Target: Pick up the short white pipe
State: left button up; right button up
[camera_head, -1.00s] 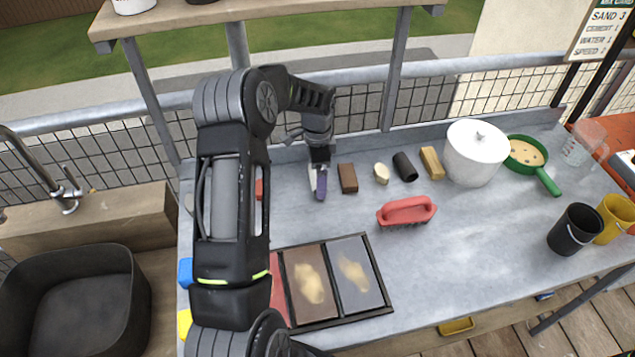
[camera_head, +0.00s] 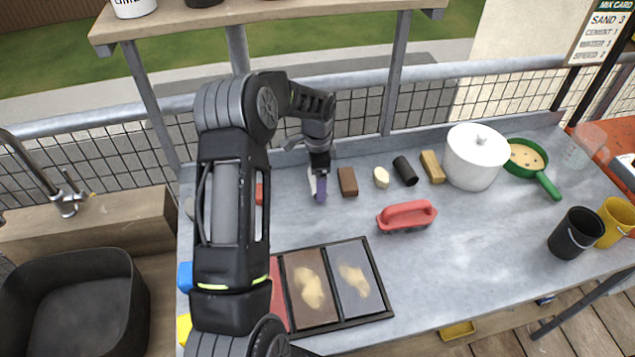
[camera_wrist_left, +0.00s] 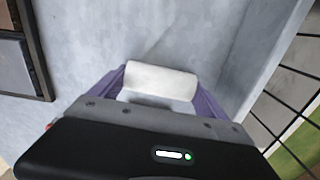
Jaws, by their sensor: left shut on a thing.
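The short white pipe (camera_wrist_left: 160,82) lies crosswise between the two purple fingers of my left gripper (camera_wrist_left: 160,92) in the left wrist view. The fingers are shut on its two ends. In the head view my left gripper (camera_head: 319,190) points down at the grey worktop, left of a brown block. There the pipe (camera_head: 312,184) shows only as a small pale patch beside the purple finger. I cannot tell whether the pipe touches the worktop. My right gripper is not in view.
A brown block (camera_head: 347,181) stands close right of the gripper, then a cream cylinder (camera_head: 381,177), a black cylinder (camera_head: 405,170) and a tan block (camera_head: 432,166). A red-handled brush (camera_head: 406,215) and a framed tray (camera_head: 334,322) lie nearer. A white pot (camera_head: 476,156) stands right.

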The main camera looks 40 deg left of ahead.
pick_arm(q)
jog(key=c, duration=0.6)
jog(key=shift+o, duration=0.2)
notch_tip(320, 180, up, 10)
jog(key=shift+r+b, duration=0.1)
jog(key=shift+b, duration=1)
jog(key=shift+d, duration=0.15)
